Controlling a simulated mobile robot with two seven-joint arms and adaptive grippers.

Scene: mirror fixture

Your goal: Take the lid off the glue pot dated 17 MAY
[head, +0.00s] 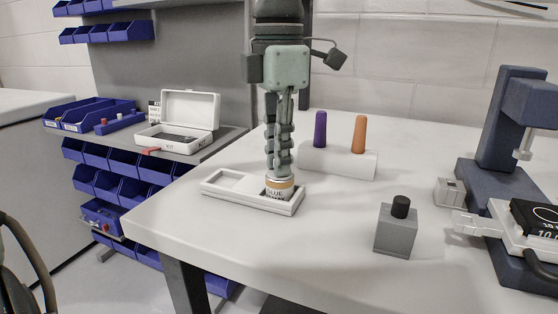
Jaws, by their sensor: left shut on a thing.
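A glue pot (279,193) stands upright in the right part of a white two-part tray (233,197) on the white table. Its label reads GLUE; the date line below is too small and partly hidden by the tray rim to read surely. A tan band shows above the label. My left gripper (279,176) points straight down over the pot and is shut on the lid at its top. The fingers hide most of the lid. I cannot see a gap between lid and pot. The tray's left part looks empty. My right gripper is not in view.
A white block (337,162) holding a purple handle (320,129) and an orange handle (359,134) stands close behind. A grey block with a black knob (396,230) is at front right. A blue machine (497,135) stands far right. The table's front middle is clear.

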